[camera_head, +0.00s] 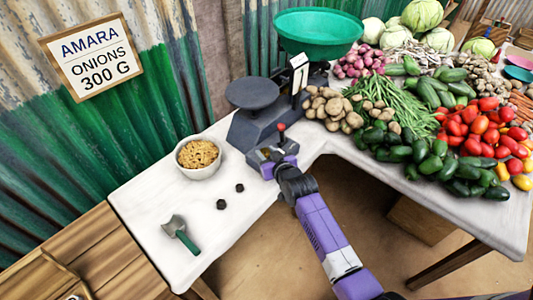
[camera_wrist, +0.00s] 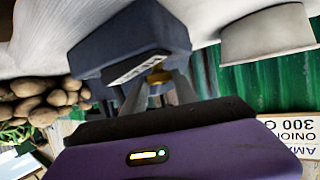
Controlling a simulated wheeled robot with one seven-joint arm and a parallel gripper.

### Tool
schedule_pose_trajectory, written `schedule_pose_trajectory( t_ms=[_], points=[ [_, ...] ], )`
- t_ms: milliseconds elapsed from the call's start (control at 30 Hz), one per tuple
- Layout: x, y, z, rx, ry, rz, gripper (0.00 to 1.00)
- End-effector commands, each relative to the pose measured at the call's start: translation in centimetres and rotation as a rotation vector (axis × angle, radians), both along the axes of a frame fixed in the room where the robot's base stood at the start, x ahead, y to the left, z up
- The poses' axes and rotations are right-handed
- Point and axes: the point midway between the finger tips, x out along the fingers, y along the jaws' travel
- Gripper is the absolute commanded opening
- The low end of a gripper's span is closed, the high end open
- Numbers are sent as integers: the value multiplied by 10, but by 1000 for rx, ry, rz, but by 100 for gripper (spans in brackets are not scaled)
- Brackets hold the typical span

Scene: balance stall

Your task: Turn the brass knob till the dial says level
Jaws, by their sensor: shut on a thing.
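The dark blue-grey balance scale (camera_head: 262,128) stands on the white table, with a flat dark plate (camera_head: 252,93) and a green pan (camera_head: 318,38). An upright white dial plate (camera_head: 299,74) stands between them; its reading is too small to tell. The wrist view shows the scale body (camera_wrist: 130,38) close, with a pale label (camera_wrist: 138,68). The brass knob (camera_wrist: 157,77) shows there between the fingertips of my gripper (camera_wrist: 158,88), which is shut on it. In the head view my gripper (camera_head: 268,156) is at the scale's front, and the knob is hidden.
A bowl of yellow-brown food (camera_head: 198,156), two small dark weights (camera_head: 221,204) and a green-handled scoop-like tool (camera_head: 178,232) lie left of my arm. Potatoes (camera_head: 330,106), green beans (camera_head: 400,115) and tomatoes (camera_head: 480,130) crowd the right. A sign (camera_head: 90,55) reads "AMARA ONIONS 300 G".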

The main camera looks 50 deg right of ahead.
Motion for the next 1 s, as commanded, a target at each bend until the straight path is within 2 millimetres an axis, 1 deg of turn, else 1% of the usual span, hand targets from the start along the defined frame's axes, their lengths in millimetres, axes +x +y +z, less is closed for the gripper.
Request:
schedule_pose_trajectory(
  t_ms=[267,467,767,1000],
  points=[
    [-1,-2,-2,2,-2,45,0],
    [-1,-3,-3,1,-3,115,0],
    [-1,-5,-6,-2,-5,253,0],
    [-1,-8,-7,-3,-5,407,0]
  ],
)
